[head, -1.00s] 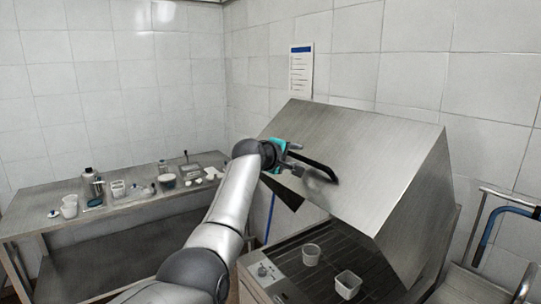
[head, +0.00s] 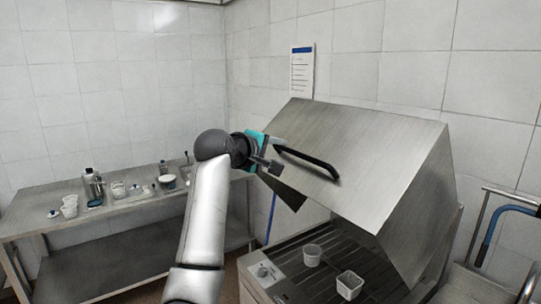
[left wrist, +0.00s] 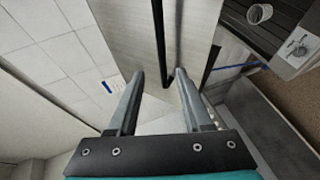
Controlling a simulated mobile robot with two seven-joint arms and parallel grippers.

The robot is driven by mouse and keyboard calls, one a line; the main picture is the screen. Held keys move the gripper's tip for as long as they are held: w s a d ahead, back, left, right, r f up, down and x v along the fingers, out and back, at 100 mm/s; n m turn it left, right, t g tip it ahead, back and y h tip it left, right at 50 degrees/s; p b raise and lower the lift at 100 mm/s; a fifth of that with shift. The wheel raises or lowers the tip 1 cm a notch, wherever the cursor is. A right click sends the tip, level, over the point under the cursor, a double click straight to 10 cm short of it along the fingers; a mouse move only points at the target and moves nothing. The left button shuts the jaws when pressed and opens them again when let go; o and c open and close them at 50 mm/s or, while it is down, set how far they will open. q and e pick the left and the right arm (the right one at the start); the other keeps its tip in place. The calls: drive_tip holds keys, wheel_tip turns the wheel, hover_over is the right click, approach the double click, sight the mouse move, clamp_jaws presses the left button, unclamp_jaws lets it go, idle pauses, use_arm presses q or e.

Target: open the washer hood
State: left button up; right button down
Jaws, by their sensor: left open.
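The steel washer hood (head: 365,150) is raised and tilted above the washer base (head: 330,250), with an open gap under it. Its black bar handle (head: 308,162) runs across the hood's front face. My left gripper (head: 272,167) is at the left end of the handle, its jaws open. In the left wrist view the two fingers (left wrist: 160,85) are apart, and the handle (left wrist: 159,45) shows beyond and between their tips. Nothing is seen held between the fingers. My right gripper is not in view.
Two perforated baskets, one (head: 312,255) behind the other (head: 349,284), stand on the washer's dark ribbed rack. A steel table (head: 130,210) with containers and dishes stands at the left. A cart with a blue handle (head: 490,235) is at the right.

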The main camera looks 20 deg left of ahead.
use_arm(q)
drive_tip(key=shift+v, duration=1.45)
